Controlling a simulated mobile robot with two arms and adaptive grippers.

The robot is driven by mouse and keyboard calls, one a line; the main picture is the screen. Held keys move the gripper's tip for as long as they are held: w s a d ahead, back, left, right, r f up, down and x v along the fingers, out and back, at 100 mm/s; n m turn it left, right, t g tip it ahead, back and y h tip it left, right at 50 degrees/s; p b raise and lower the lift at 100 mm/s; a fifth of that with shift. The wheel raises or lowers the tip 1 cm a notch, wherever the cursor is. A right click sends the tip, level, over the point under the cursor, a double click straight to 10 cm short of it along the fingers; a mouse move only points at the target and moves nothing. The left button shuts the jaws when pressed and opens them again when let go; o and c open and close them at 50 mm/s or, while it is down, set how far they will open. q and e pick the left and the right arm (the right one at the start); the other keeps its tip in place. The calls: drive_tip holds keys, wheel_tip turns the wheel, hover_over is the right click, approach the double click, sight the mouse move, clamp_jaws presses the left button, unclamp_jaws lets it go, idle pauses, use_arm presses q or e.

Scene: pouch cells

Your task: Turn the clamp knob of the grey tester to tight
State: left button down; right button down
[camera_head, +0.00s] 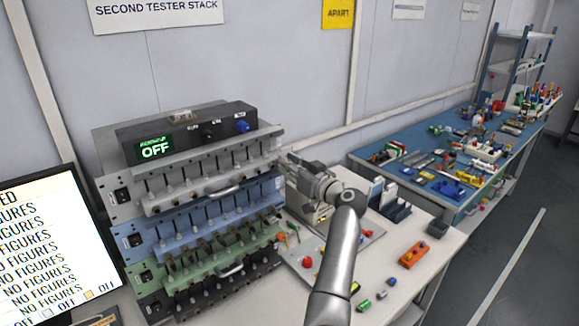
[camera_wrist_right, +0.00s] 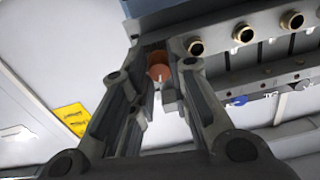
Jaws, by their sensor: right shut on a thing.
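The grey tester (camera_head: 205,195) is the top unit of the stack, below a black box whose display reads OFF. My right gripper (camera_head: 289,160) is at the right end of the grey tester. In the right wrist view my right gripper (camera_wrist_right: 158,85) is shut on a round brown-orange knob (camera_wrist_right: 158,72) with a pale pointer, which appears to be the clamp knob. The fingers cover its sides, and its marks are not readable. In the head view the knob is hidden by my gripper. My left gripper is not in view.
Blue (camera_head: 195,228), green (camera_head: 205,268) and black testers lie below the grey one. The black box (camera_head: 190,135) sits on top. A screen (camera_head: 55,245) stands at the left. Small parts and an orange holder (camera_head: 414,254) lie on the white bench. A blue table (camera_head: 460,150) stands behind.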

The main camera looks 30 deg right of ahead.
drive_tip(key=shift+f+m+p, duration=0.2)
drive_tip(key=shift+m+p, duration=3.5)
drive_tip(key=shift+m, duration=11.1)
